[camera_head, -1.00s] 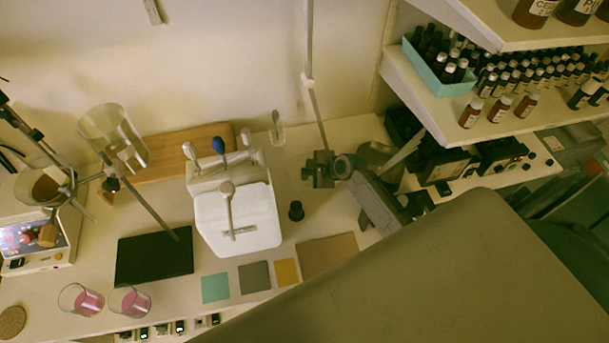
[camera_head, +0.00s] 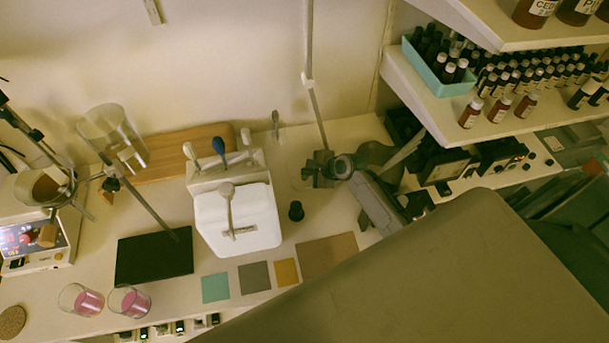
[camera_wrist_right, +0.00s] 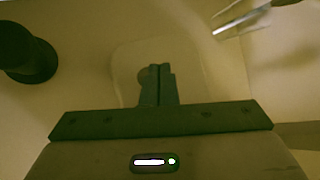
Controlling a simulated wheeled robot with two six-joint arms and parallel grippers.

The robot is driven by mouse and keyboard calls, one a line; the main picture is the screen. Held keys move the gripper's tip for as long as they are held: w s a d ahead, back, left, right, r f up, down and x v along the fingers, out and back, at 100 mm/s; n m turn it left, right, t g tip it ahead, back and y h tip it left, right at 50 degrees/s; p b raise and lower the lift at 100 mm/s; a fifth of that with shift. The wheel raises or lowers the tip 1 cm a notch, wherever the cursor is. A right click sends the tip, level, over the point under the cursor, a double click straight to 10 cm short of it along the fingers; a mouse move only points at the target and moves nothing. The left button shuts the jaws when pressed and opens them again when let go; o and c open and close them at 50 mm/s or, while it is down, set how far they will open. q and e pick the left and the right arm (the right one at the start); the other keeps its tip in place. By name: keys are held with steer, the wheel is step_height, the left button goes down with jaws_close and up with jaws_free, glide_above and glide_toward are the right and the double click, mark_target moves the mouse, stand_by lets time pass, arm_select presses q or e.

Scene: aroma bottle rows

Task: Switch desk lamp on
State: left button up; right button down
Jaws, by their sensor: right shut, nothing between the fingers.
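A thin upright pole (camera_head: 308,50), probably the desk lamp's stem, runs down the wall to the table. A pale rounded plate lies at its foot, largely hidden by my right gripper in the head view. In the right wrist view this pale plate (camera_wrist_right: 195,75) lies below the fingers, with a small round button-like spot (camera_wrist_right: 144,76) partly behind them. My right gripper (camera_head: 308,175) is shut and empty, its fingertips (camera_wrist_right: 157,70) over the plate; I cannot tell whether they touch it. The lamp's head is not clearly identifiable. My left gripper is not in view.
A dark small cylinder (camera_head: 296,211) stands close by the gripper. A white box (camera_head: 260,225) with spoons is to the left. A glass with a spoon (camera_head: 277,132) stands behind. Shelves of bottles (camera_head: 450,110) are at right. A large beige surface covers the lower right.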

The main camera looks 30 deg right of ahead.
mark_target(308, 178)
steer(key=shift+f, duration=0.15)
stand_by(0.3)
steer(key=shift+f, duration=0.3)
stand_by(0.4)
steer(key=shift+r+p, duration=0.5)
steer(key=shift+p, duration=0.35)
step_height(308, 178, up, 4)
steer(key=p, duration=0.4)
steer(key=shift+f, duration=0.15)
steer(key=shift+r+p, duration=0.75)
steer(key=shift+r, duration=0.4)
